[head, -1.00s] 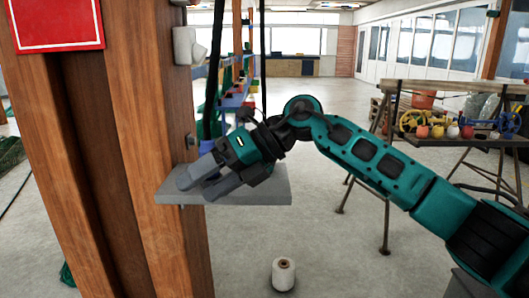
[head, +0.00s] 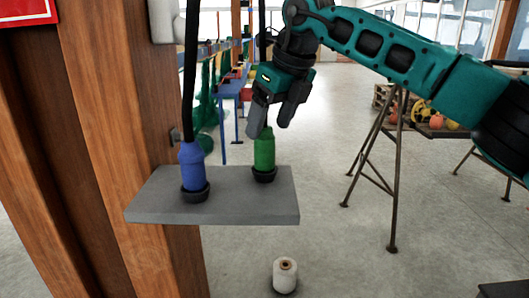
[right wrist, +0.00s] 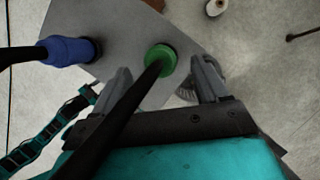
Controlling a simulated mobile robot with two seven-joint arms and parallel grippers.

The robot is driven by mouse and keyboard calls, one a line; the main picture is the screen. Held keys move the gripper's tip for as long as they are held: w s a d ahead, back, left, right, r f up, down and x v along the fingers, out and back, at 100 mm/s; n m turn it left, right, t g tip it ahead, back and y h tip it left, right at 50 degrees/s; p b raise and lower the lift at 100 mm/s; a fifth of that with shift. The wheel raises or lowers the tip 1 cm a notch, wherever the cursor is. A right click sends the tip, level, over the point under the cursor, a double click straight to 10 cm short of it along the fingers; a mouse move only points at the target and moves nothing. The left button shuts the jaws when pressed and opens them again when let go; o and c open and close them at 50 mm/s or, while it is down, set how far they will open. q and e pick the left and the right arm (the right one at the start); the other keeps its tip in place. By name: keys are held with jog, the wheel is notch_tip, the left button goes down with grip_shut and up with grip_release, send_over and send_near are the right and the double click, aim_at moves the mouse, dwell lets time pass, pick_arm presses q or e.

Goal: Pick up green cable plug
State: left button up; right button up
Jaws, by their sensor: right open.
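The green cable plug (head: 264,155) stands upright in a black socket ring on the right part of a small grey shelf (head: 222,208). In the right wrist view the green plug (right wrist: 160,57) lies just ahead of and between the finger lines, its black cable running back toward the gripper. My right gripper (head: 270,121) is open, pointing down just above the plug, its fingers near the plug's top. In the right wrist view its two fingers (right wrist: 165,80) are apart with nothing gripped. Whether a finger touches the plug or cable I cannot tell. My left gripper is not in view.
A blue plug (head: 191,165) with a black cable stands in a socket on the shelf's left part. A wooden post (head: 140,120) carries the shelf. A white spool (head: 285,275) stands on the floor below.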

aim_at(262, 146)
jog(key=x, duration=0.7)
jog(key=shift+d, duration=0.1)
jog(key=shift+r, duration=0.15)
grip_shut()
dwell(0.4)
